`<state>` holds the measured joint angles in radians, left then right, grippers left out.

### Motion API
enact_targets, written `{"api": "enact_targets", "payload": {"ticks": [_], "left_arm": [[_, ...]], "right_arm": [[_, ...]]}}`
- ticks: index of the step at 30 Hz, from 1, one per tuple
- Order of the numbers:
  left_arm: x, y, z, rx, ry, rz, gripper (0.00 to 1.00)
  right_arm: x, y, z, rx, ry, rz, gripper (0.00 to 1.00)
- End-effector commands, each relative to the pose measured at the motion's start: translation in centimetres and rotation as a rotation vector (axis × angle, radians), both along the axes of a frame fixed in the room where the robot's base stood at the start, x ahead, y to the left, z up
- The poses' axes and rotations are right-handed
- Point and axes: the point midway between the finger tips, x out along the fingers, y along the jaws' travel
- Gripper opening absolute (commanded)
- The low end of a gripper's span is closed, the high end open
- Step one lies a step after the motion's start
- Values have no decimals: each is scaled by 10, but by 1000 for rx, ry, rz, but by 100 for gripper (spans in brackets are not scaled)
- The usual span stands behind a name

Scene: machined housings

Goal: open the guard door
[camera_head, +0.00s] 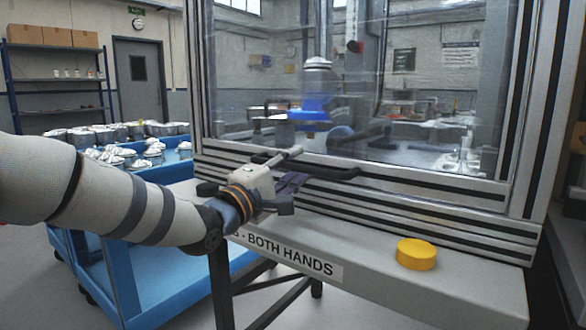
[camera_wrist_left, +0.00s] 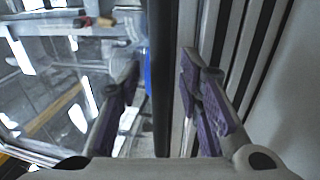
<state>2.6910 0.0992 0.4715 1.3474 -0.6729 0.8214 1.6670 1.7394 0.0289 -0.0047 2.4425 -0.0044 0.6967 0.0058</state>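The guard door (camera_head: 345,85) is a large clear panel in an aluminium frame, and it looks shut. A black bar handle (camera_head: 335,172) runs along its lower frame. My left gripper (camera_head: 290,168) is at the left end of this handle, with its fingers spread. In the left wrist view, my left gripper (camera_wrist_left: 160,95) has its purple pads wide apart. The dark handle bar (camera_wrist_left: 160,75) shows between them, with a gap visible on each side. I cannot tell how deep the bar sits between the fingers. My right gripper is not in view.
A grey ledge with a "BOTH HANDS" label (camera_head: 290,253) runs below the door and carries a yellow round button (camera_head: 416,254). A blue cart (camera_head: 150,275) with several metal housings stands at the left. Machine parts, including a blue one (camera_head: 310,108), show behind the panel.

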Motion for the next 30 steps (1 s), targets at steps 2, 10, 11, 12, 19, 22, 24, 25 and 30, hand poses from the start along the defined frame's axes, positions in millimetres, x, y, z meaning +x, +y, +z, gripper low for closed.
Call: {"api": "enact_targets", "payload": {"ticks": [2, 10, 11, 12, 19, 22, 24, 25, 30], "left_arm": [[2, -2, 1, 0, 0, 0, 33], [2, -2, 1, 0, 0, 0, 19], [2, -2, 1, 0, 0, 0, 12], [2, -2, 1, 0, 0, 0, 3], [2, -1, 1, 1, -1, 0, 0], [2, -1, 5, 0, -1, 0, 0], [2, -1, 12, -1, -4, 1, 0], [2, -1, 17, -1, -6, 2, 0], [1, -1, 62, -6, -18, 2, 0]], "right_arm": [[0, 0, 0, 0, 0, 0, 0], [0, 0, 0, 0, 0, 0, 0], [0, 0, 0, 0, 0, 0, 0], [0, 0, 0, 0, 0, 0, 0], [0, 0, 0, 0, 0, 0, 0], [1, 0, 2, 0, -3, 0, 0], [3, 0, 5, 0, -8, 0, 0], [4, 0, 7, 0, -11, 0, 0], [14, 0, 26, 0, -44, 0, 0]]}}
